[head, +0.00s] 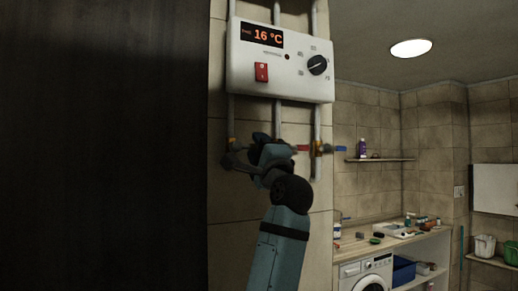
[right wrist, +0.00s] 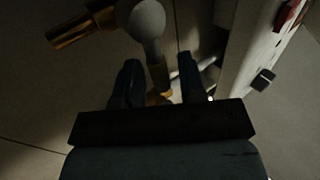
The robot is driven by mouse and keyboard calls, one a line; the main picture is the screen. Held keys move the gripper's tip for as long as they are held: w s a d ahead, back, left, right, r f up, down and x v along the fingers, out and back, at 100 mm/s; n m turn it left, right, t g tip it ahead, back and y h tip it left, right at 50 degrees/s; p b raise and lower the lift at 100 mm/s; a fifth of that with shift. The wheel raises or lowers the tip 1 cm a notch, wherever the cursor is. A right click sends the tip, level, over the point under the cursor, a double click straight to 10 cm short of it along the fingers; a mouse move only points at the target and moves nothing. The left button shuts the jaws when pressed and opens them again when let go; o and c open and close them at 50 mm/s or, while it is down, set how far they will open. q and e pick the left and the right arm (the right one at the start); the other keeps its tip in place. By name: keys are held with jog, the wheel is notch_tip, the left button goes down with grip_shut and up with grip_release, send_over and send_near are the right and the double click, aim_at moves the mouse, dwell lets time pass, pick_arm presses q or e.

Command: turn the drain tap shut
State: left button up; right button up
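Below the white heater (head: 280,60), a brass fitting (head: 232,143) sits on the left pipe, with grey metal parts beside it. I cannot tell for sure that this is the drain tap. My right gripper (head: 246,157) is close to it and hides part of the pipework. In the right wrist view, a tap with a rounded grey part (right wrist: 147,20) and a brass spout-like end (right wrist: 75,32) lies ahead. Its narrow stem runs between the open fingers of my right gripper (right wrist: 159,72), with gaps visible beside it. My left gripper is out of view.
The heater reads 16 °C and has a red switch (head: 261,72) and a black dial (head: 317,65). A red lever (head: 302,148) and a blue lever (head: 341,149) are right of my gripper. A dark surface fills the left. A cluttered counter (head: 372,243) stands far right.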

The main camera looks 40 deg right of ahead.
jog(key=b+v, duration=0.4)
jog(key=v, duration=1)
jog(key=shift+w, duration=0.1)
